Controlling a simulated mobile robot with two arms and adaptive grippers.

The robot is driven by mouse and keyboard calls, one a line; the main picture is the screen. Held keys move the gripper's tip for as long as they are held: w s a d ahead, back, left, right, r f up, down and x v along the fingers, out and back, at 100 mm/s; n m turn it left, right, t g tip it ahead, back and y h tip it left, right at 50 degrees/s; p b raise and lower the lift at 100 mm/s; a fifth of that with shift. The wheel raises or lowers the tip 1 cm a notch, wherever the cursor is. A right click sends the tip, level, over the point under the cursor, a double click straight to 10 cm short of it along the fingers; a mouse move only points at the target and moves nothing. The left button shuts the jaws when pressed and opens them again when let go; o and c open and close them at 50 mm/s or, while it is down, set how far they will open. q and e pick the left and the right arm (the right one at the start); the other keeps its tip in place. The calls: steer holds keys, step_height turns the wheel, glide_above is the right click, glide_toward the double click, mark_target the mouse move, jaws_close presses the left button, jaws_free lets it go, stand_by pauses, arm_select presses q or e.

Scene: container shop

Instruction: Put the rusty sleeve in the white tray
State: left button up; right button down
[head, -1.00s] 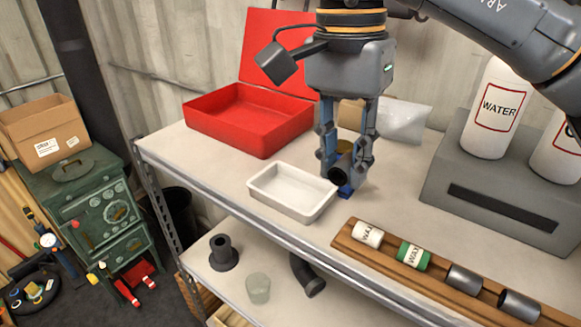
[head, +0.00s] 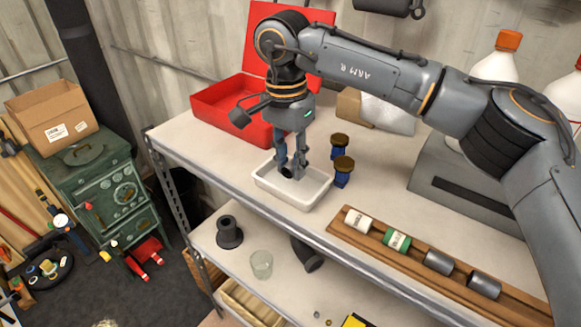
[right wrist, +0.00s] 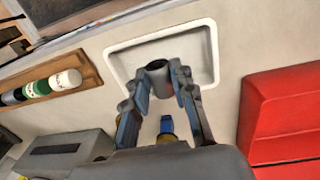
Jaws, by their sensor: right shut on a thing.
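The white tray (head: 309,203) stands on the upper shelf, between the red box and the wooden rack; its rim also shows in the right wrist view (right wrist: 212,50). My right gripper (head: 291,169) points down within the tray's outline. It is shut on a short, dark hollow sleeve (head: 287,173), whose open end and brownish inside show in the right wrist view (right wrist: 157,67). I cannot tell whether the sleeve touches the tray floor. No other thing shows in the tray. My left gripper is not in view.
A wooden rack (head: 400,262) holds several cylinders along the front edge. A grey block (head: 465,190) with bottles stands at right.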

mark_target(290, 162)
step_height(290, 162, down, 3)
steer(key=shift+w+a+r+p, duration=0.1)
steer(key=shift+w+r+p, duration=0.1)
steer(key=shift+p, duration=0.15)
steer(key=shift+f, duration=0.3)
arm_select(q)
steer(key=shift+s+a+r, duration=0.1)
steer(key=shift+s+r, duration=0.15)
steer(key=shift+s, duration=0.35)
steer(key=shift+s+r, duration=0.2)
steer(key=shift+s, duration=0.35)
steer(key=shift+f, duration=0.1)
arm_select(e)
steer(key=shift+s, duration=0.1)
steer(key=c, duration=1.5)
jaws_free()
steer(key=shift+f, duration=0.15)
steer(key=shift+c, duration=0.2)
steer(key=o, duration=0.4)
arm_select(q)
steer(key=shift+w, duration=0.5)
arm_select(e)
steer(key=shift+o, duration=0.2)
